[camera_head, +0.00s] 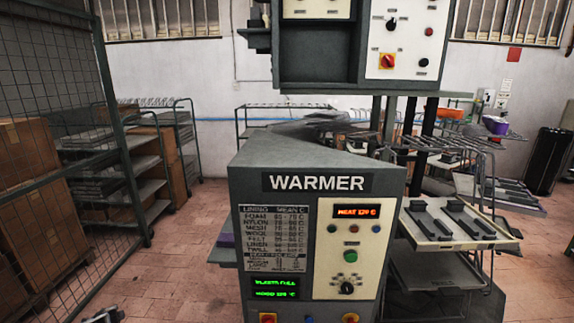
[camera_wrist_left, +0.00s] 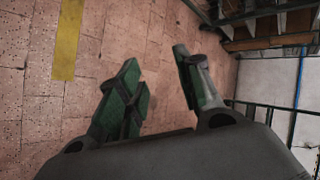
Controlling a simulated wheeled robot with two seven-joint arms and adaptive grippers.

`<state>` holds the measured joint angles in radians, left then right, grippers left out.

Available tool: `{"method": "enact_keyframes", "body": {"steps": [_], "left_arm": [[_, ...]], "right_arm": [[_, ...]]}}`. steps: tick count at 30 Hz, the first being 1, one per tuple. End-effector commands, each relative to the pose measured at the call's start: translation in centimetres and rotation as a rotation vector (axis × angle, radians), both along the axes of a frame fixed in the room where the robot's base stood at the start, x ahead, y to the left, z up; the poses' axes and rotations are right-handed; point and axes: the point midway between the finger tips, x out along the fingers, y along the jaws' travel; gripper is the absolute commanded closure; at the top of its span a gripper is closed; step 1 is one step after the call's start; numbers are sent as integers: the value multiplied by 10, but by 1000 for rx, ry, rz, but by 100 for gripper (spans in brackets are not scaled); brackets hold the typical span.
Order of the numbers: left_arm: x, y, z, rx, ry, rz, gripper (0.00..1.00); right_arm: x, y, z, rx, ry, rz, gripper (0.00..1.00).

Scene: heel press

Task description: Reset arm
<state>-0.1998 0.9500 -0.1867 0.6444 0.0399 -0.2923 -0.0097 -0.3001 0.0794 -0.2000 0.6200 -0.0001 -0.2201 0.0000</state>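My left gripper (camera_wrist_left: 160,85) shows in the left wrist view with its two green-padded fingers spread apart. Nothing is between them, and the tiled floor lies behind. In the head view only a dark piece of my left arm shows at the bottom left edge. My right gripper is in neither view. The warmer machine (camera_head: 310,230) stands ahead in the head view, with a lit orange display (camera_head: 357,211), green displays (camera_head: 273,288), a green button (camera_head: 350,256) and a black knob (camera_head: 346,287). The left gripper is apart from it.
A wire mesh cage (camera_head: 60,150) and a rack with boxes (camera_head: 160,160) stand at the left. A side tray (camera_head: 460,222) with dark metal parts is right of the machine. Tiled floor (camera_head: 190,260) is free between cage and machine. A yellow floor strip (camera_wrist_left: 67,40) shows below.

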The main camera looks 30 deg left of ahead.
Motion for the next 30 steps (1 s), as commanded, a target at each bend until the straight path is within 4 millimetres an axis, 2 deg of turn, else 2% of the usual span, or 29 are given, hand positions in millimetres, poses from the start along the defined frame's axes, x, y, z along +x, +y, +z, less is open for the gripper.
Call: {"method": "enact_keyframes", "body": {"steps": [1, 3, 11, 20, 23, 30], "left_arm": [[-13, 0, -4, 0, 20, -10, 65], [-26, 0, -8, 0, 40, -24, 65], [-68, -1, -21, -6, 107, -66, 65], [-81, -56, -78, -93, 97, -42, 65], [-88, -80, -100, -129, 96, -32, 65], [-108, -163, -165, -244, 91, -2, 65]], "right_arm": [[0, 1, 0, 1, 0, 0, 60], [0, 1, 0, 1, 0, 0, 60], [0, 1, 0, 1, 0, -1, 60], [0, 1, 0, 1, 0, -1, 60], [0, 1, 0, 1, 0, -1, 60], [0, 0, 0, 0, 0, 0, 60]]}}
